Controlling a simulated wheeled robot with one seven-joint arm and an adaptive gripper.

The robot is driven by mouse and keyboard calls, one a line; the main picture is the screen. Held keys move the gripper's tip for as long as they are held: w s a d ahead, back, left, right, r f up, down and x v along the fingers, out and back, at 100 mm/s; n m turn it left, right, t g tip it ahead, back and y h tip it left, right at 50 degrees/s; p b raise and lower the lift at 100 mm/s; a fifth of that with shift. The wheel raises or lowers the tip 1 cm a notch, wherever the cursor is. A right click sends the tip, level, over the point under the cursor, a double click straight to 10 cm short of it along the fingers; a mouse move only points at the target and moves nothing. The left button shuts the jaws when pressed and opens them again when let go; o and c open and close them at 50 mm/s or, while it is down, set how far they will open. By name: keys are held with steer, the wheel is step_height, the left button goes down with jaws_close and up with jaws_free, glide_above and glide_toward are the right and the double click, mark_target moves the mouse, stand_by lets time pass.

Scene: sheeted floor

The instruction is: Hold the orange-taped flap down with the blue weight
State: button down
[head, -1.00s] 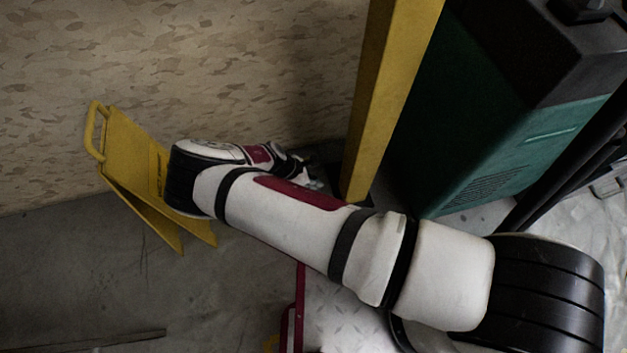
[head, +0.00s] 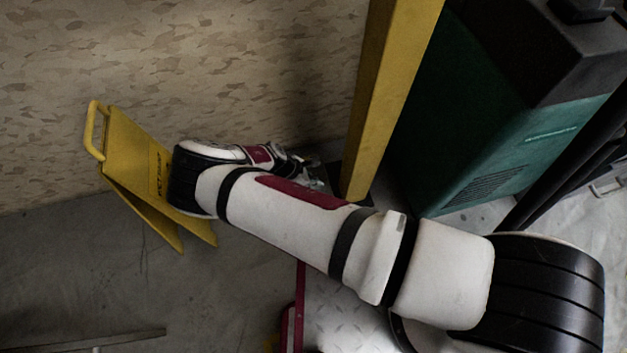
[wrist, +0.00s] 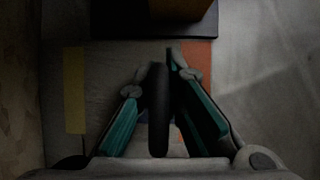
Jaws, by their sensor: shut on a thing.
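In the wrist view my gripper (wrist: 161,78) is shut on the upright black handle (wrist: 158,112), which stands between its teal finger pads. A small bluish patch shows low behind the handle; I take it as the blue weight, whose body is mostly hidden. The orange tape (wrist: 199,56) runs just beyond the right finger, partly covered by it. The flap's sheet (wrist: 112,75) lies below the gripper. Whether the weight touches the sheet I cannot tell. In the head view my gripper (head: 316,174) is small and largely hidden behind my arm.
A yellow post (head: 385,105) rises beside my gripper; its dark base plate (wrist: 110,20) shows ahead in the wrist view. A yellow tape strip (wrist: 75,92) lies at left. A yellow folding sign (head: 135,150) stands by the wall, left of my arm. A green-black machine (head: 490,120) stands right.

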steer(key=shift+w+f, duration=0.1)
steer(key=shift+f, duration=0.15)
stand_by(0.4)
steer(key=c, duration=1.7)
jaws_free()
steer(key=shift+o, duration=0.5)
steer(key=v, duration=1.2)
